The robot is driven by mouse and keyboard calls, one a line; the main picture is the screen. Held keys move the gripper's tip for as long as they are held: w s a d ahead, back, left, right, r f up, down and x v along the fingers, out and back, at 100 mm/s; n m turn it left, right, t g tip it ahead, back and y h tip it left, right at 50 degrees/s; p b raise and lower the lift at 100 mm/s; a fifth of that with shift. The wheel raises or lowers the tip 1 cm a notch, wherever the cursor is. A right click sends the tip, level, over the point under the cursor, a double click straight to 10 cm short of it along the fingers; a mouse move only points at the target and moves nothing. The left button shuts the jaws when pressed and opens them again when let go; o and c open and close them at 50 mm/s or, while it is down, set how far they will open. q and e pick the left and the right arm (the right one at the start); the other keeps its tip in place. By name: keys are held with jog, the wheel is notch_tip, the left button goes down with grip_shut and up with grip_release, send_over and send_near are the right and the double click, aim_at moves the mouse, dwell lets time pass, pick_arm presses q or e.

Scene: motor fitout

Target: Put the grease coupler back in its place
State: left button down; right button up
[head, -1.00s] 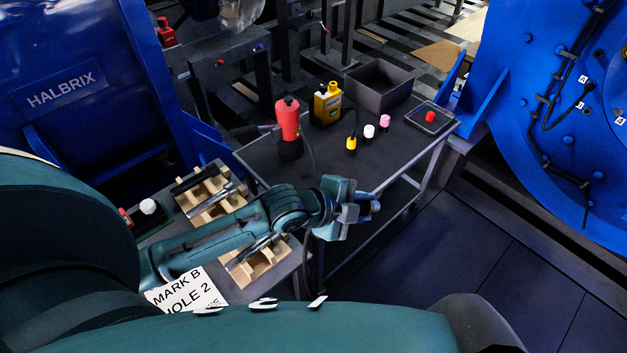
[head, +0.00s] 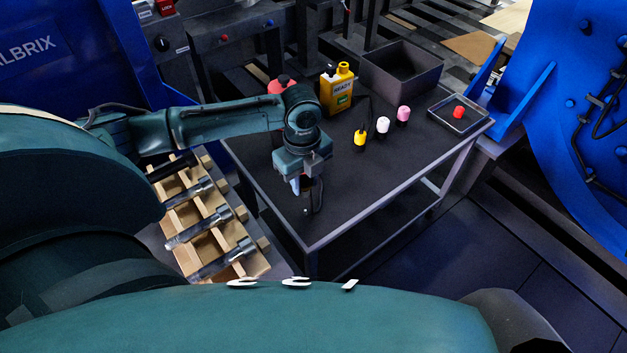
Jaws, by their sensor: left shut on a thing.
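My left gripper (head: 304,188) points down over the near left part of the dark table. It is shut on a small dark piece (head: 312,208), which I take to be the grease coupler; the fingers hide most of it. Whether its tip touches the tabletop, I cannot tell. A red container with a dark cap (head: 283,86) stands behind my left wrist, mostly hidden. Its hose is largely out of sight. My right gripper is not in view.
On the table (head: 375,190) stand a yellow device (head: 338,92), yellow (head: 360,138), white (head: 382,125) and pink (head: 403,114) capped pieces, a grey bin (head: 400,75) and a small tray (head: 445,118). A wooden rack (head: 180,213) holds metal tools at left. The table's front is clear.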

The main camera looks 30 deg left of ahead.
pick_arm(q)
jog(key=shift+w+f, duration=0.1)
jog(key=shift+f, duration=0.1)
jog(key=shift+r, duration=0.15)
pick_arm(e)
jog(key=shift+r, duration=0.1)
pick_arm(q)
jog(key=shift+r+p, duration=0.15)
jog(key=shift+p, duration=0.45)
jog(key=shift+r+p, duration=0.25)
jog(key=shift+p, duration=0.3)
notch_tip(320, 180, down, 3)
jog(key=shift+f+b, duration=0.2)
jog(key=shift+b, duration=0.75)
jog(key=shift+f, duration=0.4)
jog(key=shift+f+b, duration=0.5)
jog(key=shift+f, duration=0.65)
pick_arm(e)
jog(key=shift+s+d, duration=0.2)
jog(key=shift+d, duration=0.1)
